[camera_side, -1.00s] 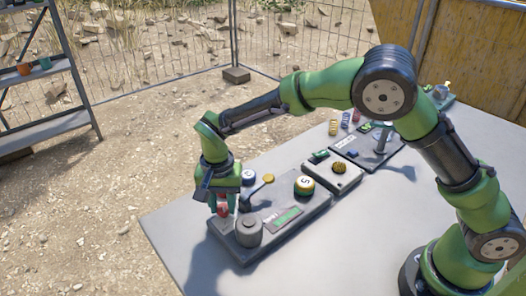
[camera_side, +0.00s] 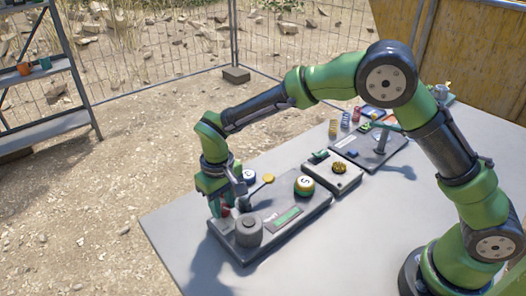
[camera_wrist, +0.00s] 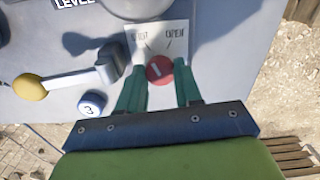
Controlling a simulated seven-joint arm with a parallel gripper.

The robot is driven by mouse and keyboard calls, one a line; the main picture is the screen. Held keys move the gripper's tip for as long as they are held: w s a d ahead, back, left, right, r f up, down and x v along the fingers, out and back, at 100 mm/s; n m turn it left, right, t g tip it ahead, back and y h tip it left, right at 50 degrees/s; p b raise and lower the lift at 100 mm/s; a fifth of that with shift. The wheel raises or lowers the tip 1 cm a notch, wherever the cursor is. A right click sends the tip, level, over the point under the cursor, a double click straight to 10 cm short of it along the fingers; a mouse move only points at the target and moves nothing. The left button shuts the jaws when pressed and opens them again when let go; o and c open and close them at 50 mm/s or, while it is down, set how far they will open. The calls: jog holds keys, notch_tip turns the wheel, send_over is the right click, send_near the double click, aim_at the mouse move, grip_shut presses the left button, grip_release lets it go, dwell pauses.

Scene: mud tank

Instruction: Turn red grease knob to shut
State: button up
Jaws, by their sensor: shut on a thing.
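The red grease knob (camera_wrist: 159,69) sits at the edge of a white label (camera_wrist: 160,42) with "SHUT" at its left and "OPEN" at its right. A short pale mark shows on the knob's face; I cannot tell exactly which word it points to. My gripper (camera_wrist: 160,72) has its two green fingers on either side of the knob, shut on it. In the side view my gripper (camera_side: 224,212) points down at the panel's left end, and only a bit of red shows by its fingers.
Other panels stand further back. The table front (camera_side: 330,262) is clear.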

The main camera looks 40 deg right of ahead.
aim_at(223, 207)
jog(key=shift+n, duration=0.6)
jog(key=shift+r, duration=0.1)
jog(key=o, duration=1)
jog(key=shift+o, duration=0.2)
notch_tip(223, 207, up, 17)
